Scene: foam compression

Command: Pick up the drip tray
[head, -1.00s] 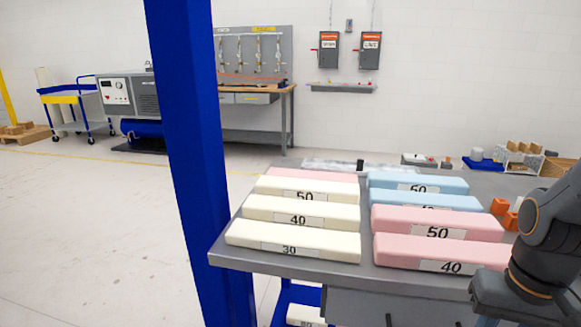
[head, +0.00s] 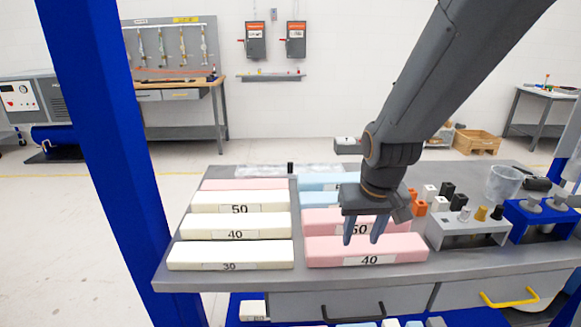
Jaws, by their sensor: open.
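I cannot pick out a drip tray for certain. A flat, clear item (head: 262,170) lies along the back edge of the grey table (head: 215,274), too small to identify. My gripper (head: 363,238) points down with its two blue-grey fingers apart and nothing seen between them. It hangs over or in front of the pink foam blocks (head: 325,247), and its height above them is hard to judge. It hides part of the pink block marked 50 and of the light blue blocks (head: 320,199) behind.
Cream foam blocks (head: 190,252) lie at left. At right are a grey stand (head: 450,238), a blue stand (head: 545,222), a clear cup (head: 503,182) and orange pieces (head: 418,207). A blue post (head: 105,150) rises at the left. Drawers sit under the tabletop.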

